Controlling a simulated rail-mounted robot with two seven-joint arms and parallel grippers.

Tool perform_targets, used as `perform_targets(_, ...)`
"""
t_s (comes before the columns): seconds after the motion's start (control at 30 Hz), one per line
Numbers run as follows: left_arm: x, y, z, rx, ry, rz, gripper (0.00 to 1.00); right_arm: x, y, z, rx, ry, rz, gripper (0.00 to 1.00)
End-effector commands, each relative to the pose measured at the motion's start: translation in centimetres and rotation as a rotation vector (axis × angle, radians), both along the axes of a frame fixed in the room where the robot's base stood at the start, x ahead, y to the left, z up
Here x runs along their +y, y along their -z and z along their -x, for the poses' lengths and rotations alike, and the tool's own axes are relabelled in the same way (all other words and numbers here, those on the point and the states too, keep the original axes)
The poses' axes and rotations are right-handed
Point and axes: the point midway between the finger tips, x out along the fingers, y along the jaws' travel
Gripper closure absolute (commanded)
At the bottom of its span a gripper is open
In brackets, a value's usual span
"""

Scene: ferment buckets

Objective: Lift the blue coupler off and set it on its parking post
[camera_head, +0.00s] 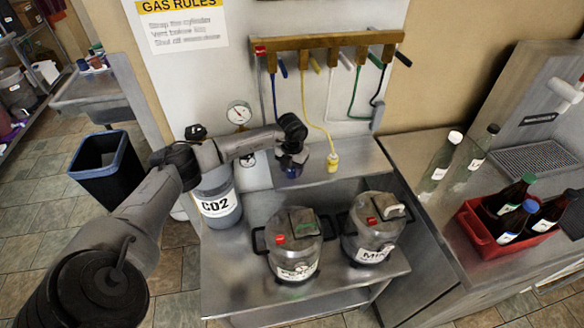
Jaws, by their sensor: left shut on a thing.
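My left gripper (291,160) is shut on the blue coupler (292,172), low over the steel shelf at the back, left of the yellow coupler. The fingers and wrist hide most of the blue coupler, so I cannot tell whether it sits on a parking post or hangs just above it. A blue hose (274,98) drops from the wooden manifold (320,41) and passes behind my arm. The yellow coupler (333,161) stands upright on the shelf (350,170). My right gripper is not in view.
Two lidded steel kegs (293,245) (372,232) stand on the lower bench, in front of the shelf. A CO2 cylinder (217,203) stands left of them, under my forearm. A red crate of bottles (480,232) is on the right counter. White and green hoses hang near the manifold.

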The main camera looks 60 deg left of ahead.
Motion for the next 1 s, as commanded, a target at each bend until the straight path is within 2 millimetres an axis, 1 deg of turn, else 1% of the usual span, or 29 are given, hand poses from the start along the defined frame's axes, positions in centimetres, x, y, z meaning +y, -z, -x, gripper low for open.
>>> perform_targets(0.33,0.01,0.06,0.0,0.0,0.0,0.0,0.82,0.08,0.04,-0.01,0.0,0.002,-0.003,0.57)
perform_targets(0.37,0.01,0.06,0.0,0.0,0.0,0.0,0.53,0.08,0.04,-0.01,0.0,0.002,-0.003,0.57)
perform_targets(0.4,0.01,0.06,0.0,0.0,0.0,0.0,0.49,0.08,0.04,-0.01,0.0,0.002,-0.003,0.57)
perform_targets(0.67,0.0,0.07,0.0,0.0,0.0,0.0,0.24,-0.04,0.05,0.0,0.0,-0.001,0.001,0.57)
perform_targets(0.83,-0.01,0.1,0.01,0.0,0.0,0.0,0.23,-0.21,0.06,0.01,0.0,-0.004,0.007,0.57)
perform_targets(1.0,-0.01,0.1,0.0,0.0,0.0,0.0,0.07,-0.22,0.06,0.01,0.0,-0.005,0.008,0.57)
